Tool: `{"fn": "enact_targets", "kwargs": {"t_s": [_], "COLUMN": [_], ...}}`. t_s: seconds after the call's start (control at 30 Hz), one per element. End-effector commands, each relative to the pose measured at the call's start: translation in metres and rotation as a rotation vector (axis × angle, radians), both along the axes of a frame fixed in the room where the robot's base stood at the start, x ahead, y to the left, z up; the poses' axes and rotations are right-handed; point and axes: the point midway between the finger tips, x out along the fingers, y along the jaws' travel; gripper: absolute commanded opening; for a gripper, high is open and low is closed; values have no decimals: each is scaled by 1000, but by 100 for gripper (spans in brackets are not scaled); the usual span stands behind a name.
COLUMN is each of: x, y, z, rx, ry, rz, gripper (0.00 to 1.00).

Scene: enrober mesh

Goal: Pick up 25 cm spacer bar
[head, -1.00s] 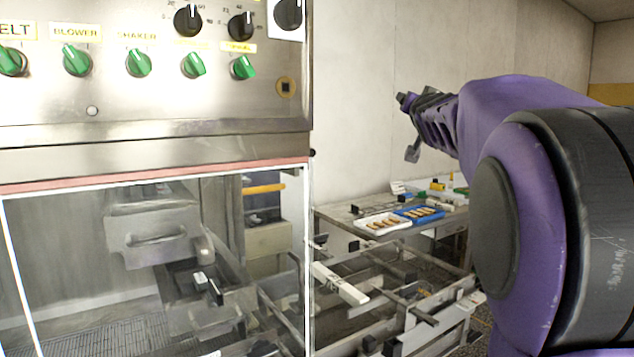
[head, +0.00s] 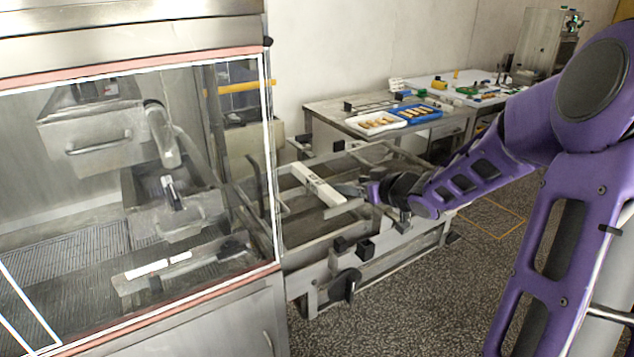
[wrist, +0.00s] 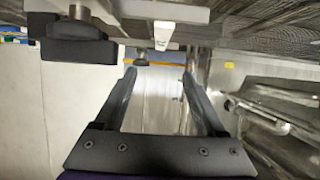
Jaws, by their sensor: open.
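A pale, light-coloured bar (head: 316,184) lies across the metal frame beside the enrober in the head view; I take it for the spacer bar, but no length can be read. My gripper (head: 352,190) is low over the frame, just right of the bar's near end. In the wrist view my gripper (wrist: 159,76) has its two dark fingers spread with nothing between them. A pale block end (wrist: 164,36) shows beyond the fingertips, near the top; it may be the bar's end. I cannot tell whether the gripper touches the bar.
The enrober's clear guard (head: 140,190) stands left of the frame. Metal rails (head: 385,165) and black knobs (head: 365,248) surround the bar. A table behind holds a white tray (head: 368,130) and a blue tray (head: 428,118). Speckled floor in front is free.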

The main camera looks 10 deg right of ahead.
Motion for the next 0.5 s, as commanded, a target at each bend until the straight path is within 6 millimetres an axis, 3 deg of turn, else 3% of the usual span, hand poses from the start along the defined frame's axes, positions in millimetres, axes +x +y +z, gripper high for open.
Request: {"fn": "enact_targets", "kwargs": {"t_s": [0.17,0.5], "x": [6,69], "y": [9,35], "z": [-9,-38], "rx": [5,7], "ry": [-3,-2], "rz": [20,19], "gripper": [72,72]}}
